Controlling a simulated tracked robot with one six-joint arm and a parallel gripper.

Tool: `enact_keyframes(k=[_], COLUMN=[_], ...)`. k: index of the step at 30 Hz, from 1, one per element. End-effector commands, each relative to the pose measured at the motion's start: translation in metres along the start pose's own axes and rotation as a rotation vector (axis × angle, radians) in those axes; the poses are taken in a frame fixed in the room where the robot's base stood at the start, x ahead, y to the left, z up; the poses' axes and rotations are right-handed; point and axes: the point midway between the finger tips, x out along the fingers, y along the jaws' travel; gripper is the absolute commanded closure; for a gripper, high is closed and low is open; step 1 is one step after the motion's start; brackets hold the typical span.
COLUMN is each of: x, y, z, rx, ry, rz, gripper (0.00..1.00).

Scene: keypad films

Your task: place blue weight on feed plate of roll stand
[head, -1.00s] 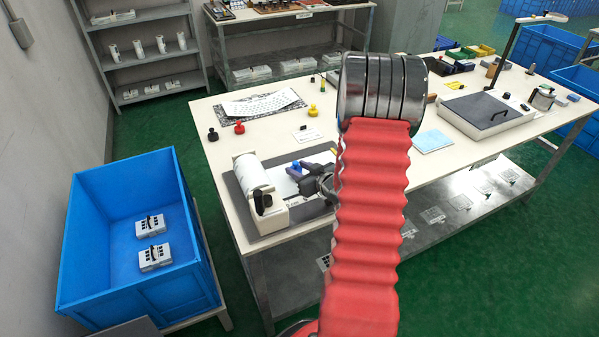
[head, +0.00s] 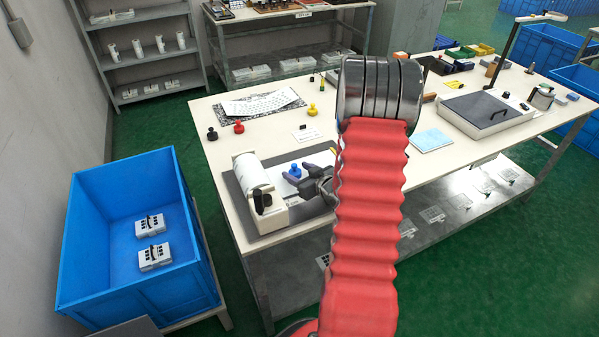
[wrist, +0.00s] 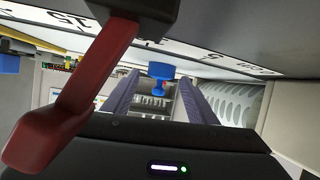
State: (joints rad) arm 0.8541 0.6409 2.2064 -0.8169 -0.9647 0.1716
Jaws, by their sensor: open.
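The blue weight (head: 295,170) stands upright on the pale feed plate (head: 284,162) of the roll stand (head: 272,210), to the right of its white roll (head: 250,173). My gripper (head: 308,165) is open, with one dark finger on each side of the weight and gaps visible. In the wrist view the blue weight (wrist: 161,71) shows between the two spread fingertips (wrist: 159,77), touching neither as far as I can see. The gripper's body and my red arm hide the plate's right side.
Black (head: 212,133), red (head: 239,127) and yellow (head: 313,110) weights stand behind the roll stand on the table (head: 350,157), near a printed sheet (head: 262,103). A blue bin (head: 85,240) stands left. A light blue pad (head: 432,140) lies right of my arm.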

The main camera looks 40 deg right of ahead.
Motion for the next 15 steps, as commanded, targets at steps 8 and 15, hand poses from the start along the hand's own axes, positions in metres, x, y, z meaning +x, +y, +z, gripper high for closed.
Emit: enact_keyframes(k=[8, 15], x=[-0.007, -0.04], y=[0.0, 0.001], z=[-0.002, -0.002], rx=[0.001, 0.001], ry=[-0.001, 0.001], rz=[0.001, 0.003], gripper=[0.48, 0.48])
